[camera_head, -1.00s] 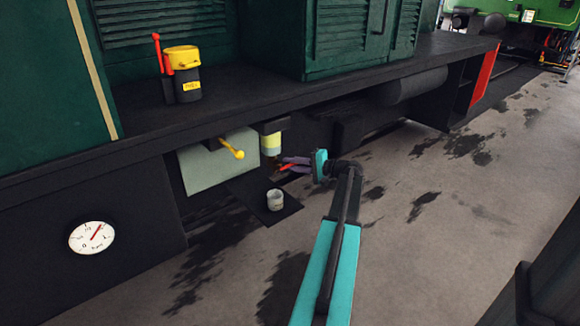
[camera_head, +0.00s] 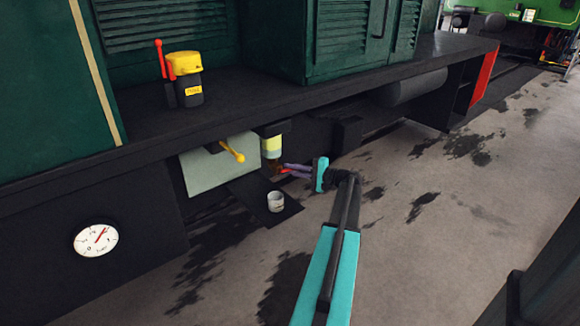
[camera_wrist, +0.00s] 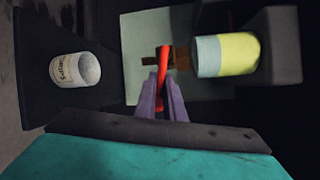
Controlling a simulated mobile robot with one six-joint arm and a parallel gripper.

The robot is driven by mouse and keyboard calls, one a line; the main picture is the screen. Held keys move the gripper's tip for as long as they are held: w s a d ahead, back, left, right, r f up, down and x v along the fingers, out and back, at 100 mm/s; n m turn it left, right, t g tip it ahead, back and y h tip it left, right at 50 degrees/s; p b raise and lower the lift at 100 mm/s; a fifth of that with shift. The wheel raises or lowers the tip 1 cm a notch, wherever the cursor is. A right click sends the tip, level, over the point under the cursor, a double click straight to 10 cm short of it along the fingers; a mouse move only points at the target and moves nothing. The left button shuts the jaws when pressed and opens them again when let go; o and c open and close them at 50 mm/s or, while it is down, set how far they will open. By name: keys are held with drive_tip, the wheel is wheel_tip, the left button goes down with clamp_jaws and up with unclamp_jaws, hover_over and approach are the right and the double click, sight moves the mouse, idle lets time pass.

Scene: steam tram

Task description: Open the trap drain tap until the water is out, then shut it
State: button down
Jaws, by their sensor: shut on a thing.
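The trap is a bowl (camera_wrist: 237,55) with a yellow layer and a pale grey-blue band at its tap end; it hangs under the running board in the head view (camera_head: 271,147). The brass drain tap (camera_wrist: 181,60) sits at its lower end. Its red lever (camera_wrist: 164,60) stands across the trap's axis in the wrist view. My gripper (camera_wrist: 161,80) has its purple fingers shut on the lever, and they hide part of it. In the head view my gripper (camera_head: 284,168) reaches in from the right. Whether water runs from the tap is not visible.
A pale lettered cup (camera_wrist: 75,68) stands on a dark plate (camera_head: 248,192) below the tap. A yellow lever (camera_head: 232,152) is left of the trap. A dial (camera_head: 96,240) and a yellow-topped can (camera_head: 184,66) are further left. The floor at right is open.

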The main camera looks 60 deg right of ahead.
drive_tip(key=shift+w+d+f+m+t+p, duration=0.1)
drive_tip(key=shift+f+m+t+p, duration=0.45)
drive_tip(key=shift+m, duration=0.4)
drive_tip(key=shift+w+f+m+t+p, duration=0.1)
drive_tip(key=shift+f+m+t+p, duration=0.2)
drive_tip(key=shift+m+p, duration=0.55)
drive_tip(key=c, duration=1.8)
unclamp_jaws()
drive_tip(key=shift+f, duration=0.15)
drive_tip(key=shift+c, duration=0.2)
drive_tip(key=shift+s, duration=0.1)
drive_tip(key=s+d+p, duration=0.1)
drive_tip(key=s, duration=1.2)
drive_tip(key=shift+s+d+f, duration=0.15)
drive_tip(key=shift+s+f, duration=0.15)
drive_tip(key=shift+f, duration=0.1)
drive_tip(key=shift+w, duration=0.1)
